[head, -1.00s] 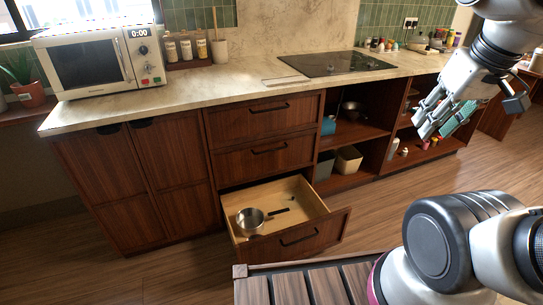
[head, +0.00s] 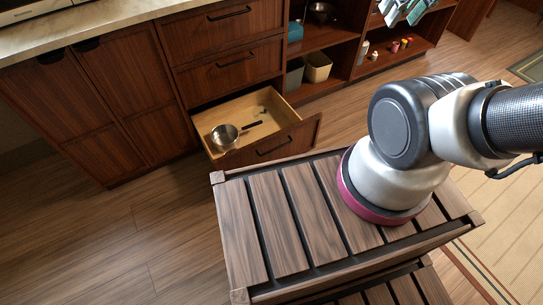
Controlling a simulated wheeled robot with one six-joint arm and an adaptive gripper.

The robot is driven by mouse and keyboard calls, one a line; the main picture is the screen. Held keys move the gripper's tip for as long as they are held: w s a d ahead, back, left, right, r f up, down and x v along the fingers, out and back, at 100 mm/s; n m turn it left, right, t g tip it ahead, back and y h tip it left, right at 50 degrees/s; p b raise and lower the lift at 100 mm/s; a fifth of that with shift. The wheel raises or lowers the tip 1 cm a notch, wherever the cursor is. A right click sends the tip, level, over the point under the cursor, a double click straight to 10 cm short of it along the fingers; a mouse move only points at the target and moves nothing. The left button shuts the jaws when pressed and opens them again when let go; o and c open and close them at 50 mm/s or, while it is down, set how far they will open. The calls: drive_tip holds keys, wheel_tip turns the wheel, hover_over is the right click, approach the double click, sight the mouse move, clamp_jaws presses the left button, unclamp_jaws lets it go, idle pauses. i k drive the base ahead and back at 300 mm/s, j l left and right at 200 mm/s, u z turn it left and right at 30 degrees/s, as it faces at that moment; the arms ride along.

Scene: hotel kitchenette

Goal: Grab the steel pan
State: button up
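The steel pan (head: 225,136) sits in the pulled-out bottom drawer (head: 272,106) of the wooden cabinet. It rests near the drawer's front left corner, with its open bowl up. Its dark handle (head: 251,126) points right, toward the middle of the drawer.
My arm's base stands on a slatted wooden top (head: 285,218) in front of the drawer. Open shelves right of the drawer hold a beige bin (head: 318,66), a dark pan (head: 320,11) and small items. Floor to the left is clear.

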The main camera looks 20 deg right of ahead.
sight(225, 137)
drive_tip(key=i+l+u, duration=0.5)
drive_tip(key=i+l, duration=0.3)
drive_tip(key=i, duration=0.15)
